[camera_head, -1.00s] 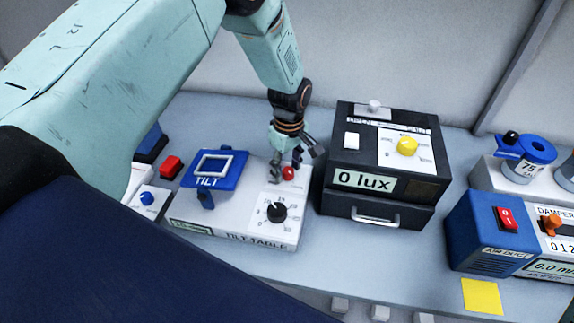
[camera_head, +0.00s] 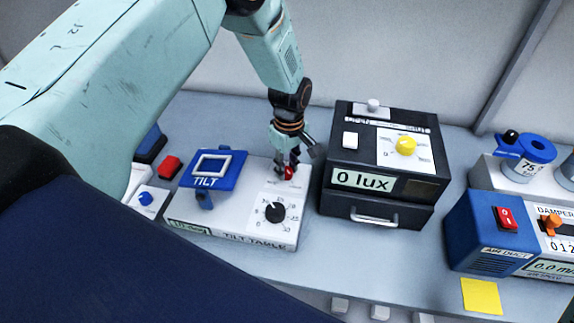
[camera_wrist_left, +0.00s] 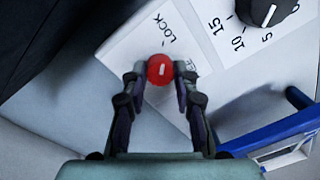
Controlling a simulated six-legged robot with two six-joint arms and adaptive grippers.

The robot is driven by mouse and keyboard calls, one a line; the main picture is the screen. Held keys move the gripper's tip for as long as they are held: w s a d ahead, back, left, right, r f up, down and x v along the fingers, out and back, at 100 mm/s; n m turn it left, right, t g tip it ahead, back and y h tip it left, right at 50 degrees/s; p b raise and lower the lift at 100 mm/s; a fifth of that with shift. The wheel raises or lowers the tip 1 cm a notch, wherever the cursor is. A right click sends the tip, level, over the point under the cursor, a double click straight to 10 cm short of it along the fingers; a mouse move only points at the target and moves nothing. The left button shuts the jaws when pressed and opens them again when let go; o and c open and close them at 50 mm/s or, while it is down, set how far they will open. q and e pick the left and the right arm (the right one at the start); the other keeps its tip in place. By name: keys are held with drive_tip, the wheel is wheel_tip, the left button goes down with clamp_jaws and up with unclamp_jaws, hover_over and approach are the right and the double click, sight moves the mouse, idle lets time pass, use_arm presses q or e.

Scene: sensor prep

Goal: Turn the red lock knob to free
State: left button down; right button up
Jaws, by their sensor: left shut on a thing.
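The red lock knob (camera_wrist_left: 160,69) sits on the white top of the tilt table (camera_head: 231,225), near its far right corner. It also shows in the head view (camera_head: 289,173), partly covered by fingers. My left gripper (camera_head: 287,168) points down over it. In the left wrist view the fingertips of my left gripper (camera_wrist_left: 160,73) are on both sides of the knob, shut on it. The knob's white mark points roughly up in that view, near the word LOCK. A second label is partly hidden by a finger. My right gripper is not in view.
A black dial (camera_head: 275,212) sits in front of the knob. The blue TILT plate (camera_head: 212,180) stands to its left. The black lux box (camera_head: 380,165) stands close on the right. A blue air duct box (camera_head: 492,235) is farther right.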

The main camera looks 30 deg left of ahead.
use_arm(q)
drive_tip(key=m, duration=0.4)
drive_tip(key=shift+w+r+m, duration=0.1)
drive_tip(key=shift+m, duration=0.2)
drive_tip(key=m, duration=0.9)
drive_tip(key=shift+p, duration=0.3)
drive_tip(key=shift+m+t, duration=0.3)
drive_tip(key=shift+m, duration=1.6)
drive_tip(key=c, duration=1)
unclamp_jaws()
drive_tip(key=shift+d, duration=0.1)
